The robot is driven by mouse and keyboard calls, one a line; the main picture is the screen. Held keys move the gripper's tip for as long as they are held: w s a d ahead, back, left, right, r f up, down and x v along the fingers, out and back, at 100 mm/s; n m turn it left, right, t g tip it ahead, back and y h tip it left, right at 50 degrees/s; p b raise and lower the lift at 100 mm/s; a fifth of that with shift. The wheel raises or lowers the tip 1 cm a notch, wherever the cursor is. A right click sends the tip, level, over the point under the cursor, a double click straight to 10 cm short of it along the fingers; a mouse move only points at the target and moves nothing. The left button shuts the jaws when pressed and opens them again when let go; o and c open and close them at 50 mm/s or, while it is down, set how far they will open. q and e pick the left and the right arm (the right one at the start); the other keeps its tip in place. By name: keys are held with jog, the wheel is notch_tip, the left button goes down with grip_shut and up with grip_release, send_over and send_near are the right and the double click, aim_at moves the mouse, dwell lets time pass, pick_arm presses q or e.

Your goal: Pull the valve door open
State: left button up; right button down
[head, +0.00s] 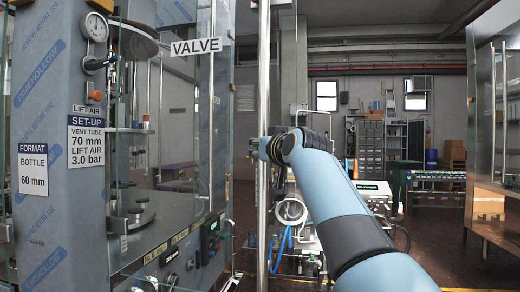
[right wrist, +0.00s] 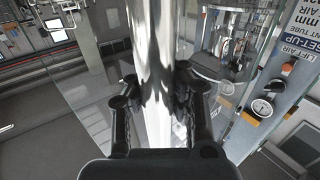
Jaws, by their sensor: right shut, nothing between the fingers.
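The valve door is a clear glass panel (head: 182,100) on the left in the head view, with a white VALVE label (head: 196,47) near its top. A tall shiny metal bar (head: 263,60) stands upright just right of the glass. My right gripper (head: 262,149) is at this bar, at about mid height. In the right wrist view the bar (right wrist: 152,60) runs up the middle, with dark fingers of the gripper (right wrist: 153,92) on either side. The gripper is shut without a grip on the bar; whether it touches the bar is unclear. My left gripper is out of view.
A blue-wrapped panel (head: 45,100) stands at far left. Another glass cabinet (head: 498,110) is at right. Dark floor (head: 440,240) lies open between.

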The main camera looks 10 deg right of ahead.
aim_at(267, 108)
jog(key=shift+d+f, duration=0.15)
jog(key=shift+d, duration=0.25)
jog(key=c, duration=1.1)
grip_release()
jog(key=shift+s+d, duration=0.2)
jog(key=shift+d, duration=0.45)
jog(key=shift+o, duration=0.2)
jog(key=shift+a, duration=0.2)
notch_tip(267, 108, up, 10)
jog(key=shift+r, duration=0.1)
